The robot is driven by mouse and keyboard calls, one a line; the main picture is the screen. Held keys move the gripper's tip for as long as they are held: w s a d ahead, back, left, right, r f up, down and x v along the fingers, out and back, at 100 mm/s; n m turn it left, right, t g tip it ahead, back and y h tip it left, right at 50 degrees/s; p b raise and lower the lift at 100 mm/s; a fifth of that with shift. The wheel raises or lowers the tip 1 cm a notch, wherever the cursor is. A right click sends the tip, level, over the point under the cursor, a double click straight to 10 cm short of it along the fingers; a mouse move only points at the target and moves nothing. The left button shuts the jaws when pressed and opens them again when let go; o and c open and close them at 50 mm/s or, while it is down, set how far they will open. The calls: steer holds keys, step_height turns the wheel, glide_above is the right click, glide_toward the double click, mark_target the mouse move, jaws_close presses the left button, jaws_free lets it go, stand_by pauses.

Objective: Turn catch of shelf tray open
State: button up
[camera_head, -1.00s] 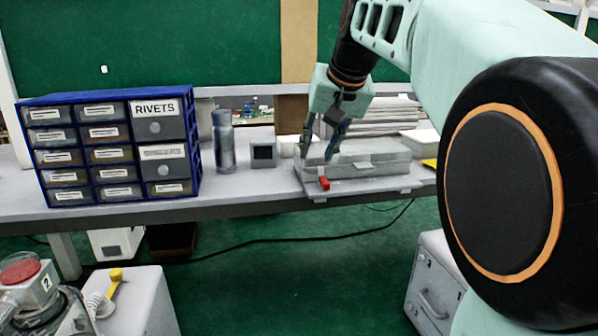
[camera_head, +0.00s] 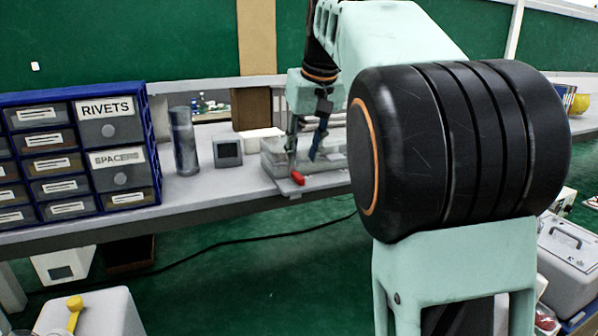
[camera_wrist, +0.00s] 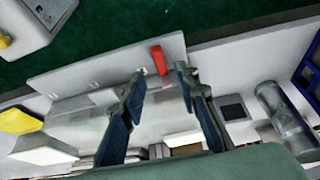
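The shelf tray (camera_head: 326,181) is a pale grey plate at the bench's front edge with a clear, box-like part on it. It also shows in the wrist view (camera_wrist: 75,78). Its small red catch (camera_head: 297,177) is at the front edge. In the wrist view the red catch (camera_wrist: 158,60) points across that edge, just beyond and between my fingertips. My gripper (camera_head: 302,153) points down over the tray. In the wrist view my gripper (camera_wrist: 160,74) is open, its fingers apart with nothing between them. I cannot tell whether a finger touches the catch.
A blue drawer cabinet (camera_head: 148,140), a grey cylinder (camera_head: 184,145) and a small grey box (camera_head: 228,151) stand left of the tray. A yellow item (camera_wrist: 18,121) and a white block (camera_wrist: 42,150) lie on the tray's other side. A cable hangs below the bench.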

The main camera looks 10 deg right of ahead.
mark_target(298, 175)
steer(key=x, duration=0.6)
steer(key=shift+r, duration=0.1)
steer(key=shift+c, duration=0.6)
jaws_close()
